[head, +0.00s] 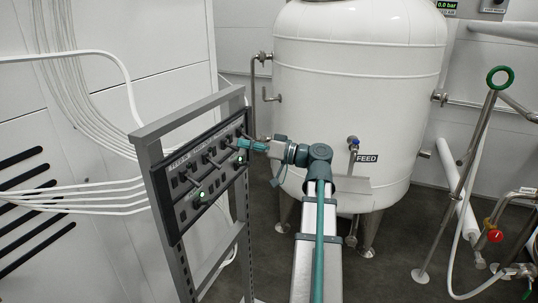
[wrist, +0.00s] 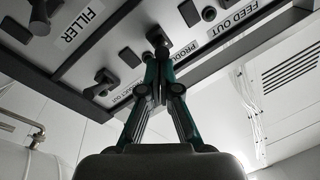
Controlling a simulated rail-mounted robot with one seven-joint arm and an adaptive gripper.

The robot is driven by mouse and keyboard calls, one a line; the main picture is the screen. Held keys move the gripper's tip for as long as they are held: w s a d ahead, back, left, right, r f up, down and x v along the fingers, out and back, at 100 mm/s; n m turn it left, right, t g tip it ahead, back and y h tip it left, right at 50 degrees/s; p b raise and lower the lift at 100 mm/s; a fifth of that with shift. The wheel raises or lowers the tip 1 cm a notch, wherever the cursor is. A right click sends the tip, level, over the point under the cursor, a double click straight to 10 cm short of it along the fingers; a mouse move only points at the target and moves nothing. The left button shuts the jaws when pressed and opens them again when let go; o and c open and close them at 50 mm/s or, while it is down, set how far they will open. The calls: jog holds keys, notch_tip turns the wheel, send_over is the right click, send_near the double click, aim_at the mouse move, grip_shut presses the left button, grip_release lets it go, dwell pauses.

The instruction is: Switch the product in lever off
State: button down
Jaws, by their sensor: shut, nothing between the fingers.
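The dark control panel (head: 200,168) stands on a grey frame in the head view and carries several switches and levers. My gripper (head: 241,143) is at the panel's upper right part. In the wrist view my gripper (wrist: 158,58) is shut and empty, with its fingertips right at a dark lever (wrist: 157,37). Whether they touch it I cannot tell. A label beginning "PRODU" (wrist: 188,50) is beside this lever, partly hidden by the fingers. A "PRODUCT OUT" label (wrist: 115,93) and another lever (wrist: 104,78) are to the left.
A large white tank (head: 355,95) marked FEED stands behind my arm. Pipes with a green handwheel (head: 500,77) and a red knob (head: 495,235) are at the right. Hoses (head: 75,190) run along the left wall. The wrist view also shows a FILLER label (wrist: 80,25) and a FEED OUT label (wrist: 235,17).

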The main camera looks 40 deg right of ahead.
jog(key=shift+p, duration=0.35)
jog(key=shift+r, duration=0.1)
jog(key=w+d+r+b+v, duration=0.1)
jog(key=v, duration=1)
jog(key=shift+s+d, duration=0.2)
jog(key=shift+d, duration=0.3)
jog(key=shift+f, duration=0.1)
